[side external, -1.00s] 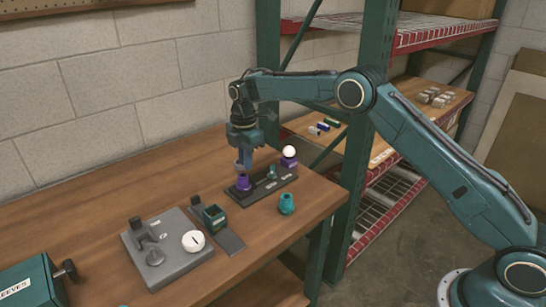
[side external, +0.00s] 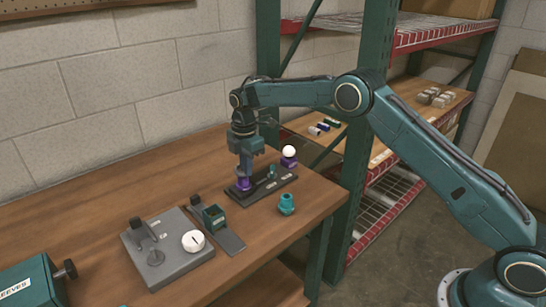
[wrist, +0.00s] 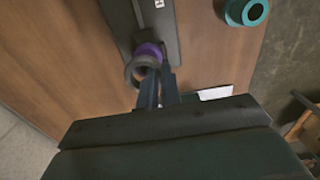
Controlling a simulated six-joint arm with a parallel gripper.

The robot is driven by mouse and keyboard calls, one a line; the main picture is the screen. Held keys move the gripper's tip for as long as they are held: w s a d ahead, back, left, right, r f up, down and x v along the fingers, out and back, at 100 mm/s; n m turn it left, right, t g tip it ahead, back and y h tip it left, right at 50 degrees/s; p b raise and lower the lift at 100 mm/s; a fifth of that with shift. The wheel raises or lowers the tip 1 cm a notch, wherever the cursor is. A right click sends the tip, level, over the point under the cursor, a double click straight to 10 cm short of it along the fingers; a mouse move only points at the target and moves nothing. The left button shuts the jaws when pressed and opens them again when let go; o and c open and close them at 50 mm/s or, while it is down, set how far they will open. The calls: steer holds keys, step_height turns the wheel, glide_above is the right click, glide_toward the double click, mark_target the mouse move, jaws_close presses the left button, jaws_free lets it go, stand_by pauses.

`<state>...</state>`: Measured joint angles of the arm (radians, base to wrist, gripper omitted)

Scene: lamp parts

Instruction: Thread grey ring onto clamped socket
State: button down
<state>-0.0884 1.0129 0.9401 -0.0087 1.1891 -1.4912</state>
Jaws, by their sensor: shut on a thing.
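A purple socket (side external: 243,185) stands at the near left end of a dark fixture board (side external: 270,184). It also shows in the wrist view (wrist: 150,49), beside the board's end. My gripper (side external: 245,174) points down at this socket, with its fingers hiding part of it. In the wrist view the fingers are shut on a dark grey ring (wrist: 146,61). The ring overlaps the lower side of the purple socket in that view. I cannot tell whether it is around the socket or just above it. The ring is hard to make out in the side view.
A teal socket (side external: 287,204) stands on the bench right of the board. A white ball on a purple base (side external: 289,157) is at the board's far end. A grey plate (side external: 165,267) with a clamp and white knob, and a green box (side external: 214,217), stand nearer. Bare wood lies left.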

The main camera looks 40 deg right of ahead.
steer(key=shift+f, duration=0.1)
steer(key=shift+f, duration=0.65)
steer(key=shift+f, duration=0.25)
stand_by(1.1)
steer(key=shift+m, duration=0.3)
